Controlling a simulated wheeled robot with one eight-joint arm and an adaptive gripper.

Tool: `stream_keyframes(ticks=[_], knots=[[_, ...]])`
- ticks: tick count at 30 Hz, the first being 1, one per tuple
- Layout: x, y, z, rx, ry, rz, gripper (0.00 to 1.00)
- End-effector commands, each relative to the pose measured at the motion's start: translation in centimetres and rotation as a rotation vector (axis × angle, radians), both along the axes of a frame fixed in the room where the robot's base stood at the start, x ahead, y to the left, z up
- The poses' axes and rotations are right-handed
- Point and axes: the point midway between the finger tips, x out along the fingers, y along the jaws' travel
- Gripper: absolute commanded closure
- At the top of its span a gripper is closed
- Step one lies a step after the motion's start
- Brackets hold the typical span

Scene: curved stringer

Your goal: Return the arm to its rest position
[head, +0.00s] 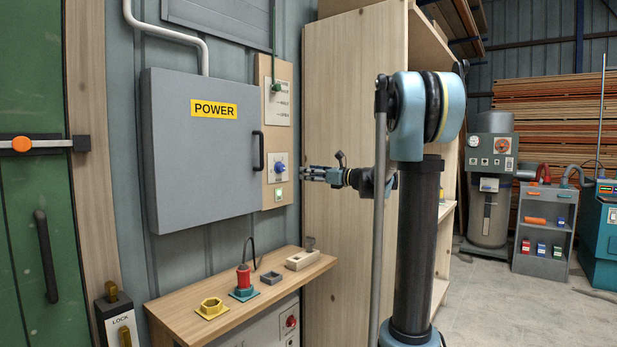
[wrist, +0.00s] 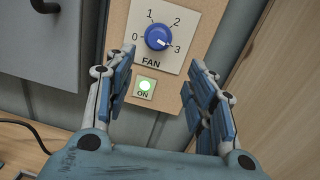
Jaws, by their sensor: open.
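My gripper (head: 305,174) is at the end of my arm, which reaches left toward the wall panel beside the grey power box. In the wrist view my gripper (wrist: 165,100) is open with nothing between its fingers. Beyond the fingers is the wooden panel (wrist: 180,73) with a blue fan knob (wrist: 158,38), its pointer near the 3. A green-white ON light (wrist: 145,86) is lit below the knob. The fan knob also shows in the head view (head: 280,168), a little left of and above the fingertips. The fingers appear apart from the knob.
The closed POWER box (head: 200,150) is left of the panel. A wooden bench (head: 245,300) below holds a red-and-teal plug, a yellow hexagonal piece and small blocks. A tall wooden cabinet (head: 345,100) stands close behind my arm. Open floor (head: 490,305) lies to the right.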

Motion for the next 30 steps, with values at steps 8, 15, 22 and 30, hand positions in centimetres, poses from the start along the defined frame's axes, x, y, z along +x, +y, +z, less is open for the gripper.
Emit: stream_keyframes(ticks=[8,15,22,30], knots=[[-1.7,0.4,-0.8,-0.074,-0.035,0.012,0.50],[-9.3,1.3,-5.6,-0.425,-0.206,0.094,0.50],[-17.5,0.6,-11.8,-0.790,-0.389,0.234,0.50],[-26.6,-2.3,-19.5,-1.176,-0.590,0.469,0.50]])
